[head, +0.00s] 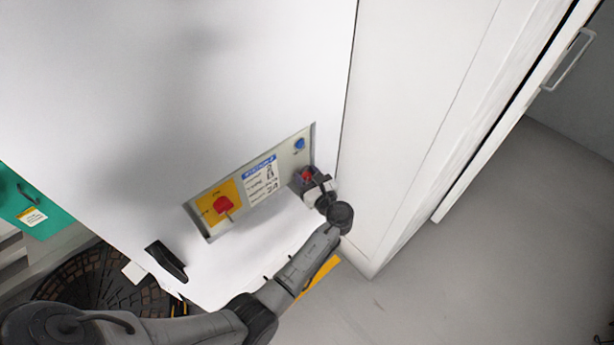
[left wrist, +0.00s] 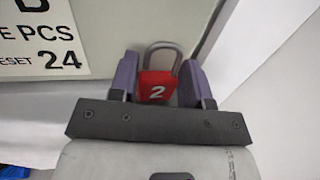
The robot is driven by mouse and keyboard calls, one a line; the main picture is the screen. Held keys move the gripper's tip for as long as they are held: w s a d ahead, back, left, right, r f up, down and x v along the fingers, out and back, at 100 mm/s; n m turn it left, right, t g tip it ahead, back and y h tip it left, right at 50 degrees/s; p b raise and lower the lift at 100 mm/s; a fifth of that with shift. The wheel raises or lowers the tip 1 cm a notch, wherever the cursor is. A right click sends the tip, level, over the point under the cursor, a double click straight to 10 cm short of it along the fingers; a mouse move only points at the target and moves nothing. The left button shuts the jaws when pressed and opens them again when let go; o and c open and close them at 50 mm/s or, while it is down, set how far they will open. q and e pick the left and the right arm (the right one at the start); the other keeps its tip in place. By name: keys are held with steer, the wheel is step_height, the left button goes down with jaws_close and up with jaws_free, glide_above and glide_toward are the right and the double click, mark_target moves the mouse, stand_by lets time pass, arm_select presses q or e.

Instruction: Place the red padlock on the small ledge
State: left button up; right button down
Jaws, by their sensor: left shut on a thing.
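The red padlock (left wrist: 156,88) has a white "2" on its body and a grey shackle pointing up in the left wrist view. My left gripper (left wrist: 158,82) is shut on it, one finger on each side. In the head view the padlock (head: 307,175) is a small red patch, partly hidden by my left gripper (head: 308,180), at the right end of the control panel (head: 236,206). I cannot tell whether the padlock touches the panel. My right gripper is not in view.
The panel, on a white cabinet (head: 150,90), carries a red switch (head: 223,205) on a yellow plate, a printed label (head: 262,175) and a blue knob (head: 299,144). A white wall (head: 400,130) stands close to the right of my gripper. Grey floor (head: 480,260) is open at lower right.

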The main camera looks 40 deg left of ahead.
arm_select(q)
steer(key=o, duration=1)
steer(key=shift+f, duration=0.1)
